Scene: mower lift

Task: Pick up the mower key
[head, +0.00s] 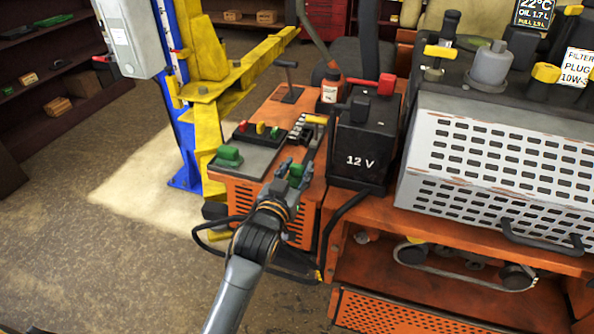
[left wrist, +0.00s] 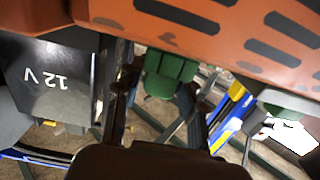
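My left gripper (head: 289,173) reaches in over the front of the orange console, beside the black 12 V box. A green, ribbed, knob-like piece (left wrist: 168,68) shows between its two fingers in the left wrist view; it also shows in the head view (head: 296,171). The fingers look spread to either side of it, with a small gap at one side. I cannot tell for sure whether this green piece is the mower key. A second green knob (head: 229,155) sits on the grey panel to the left and is apart from the gripper. My right gripper is out of view.
The black 12 V box (head: 362,150) with a red clamp stands close to the right of the gripper. The grey perforated cover (head: 500,170) is farther right. A lever (head: 289,80) and a blue and yellow lift post (head: 182,100) stand behind. Floor shows at left.

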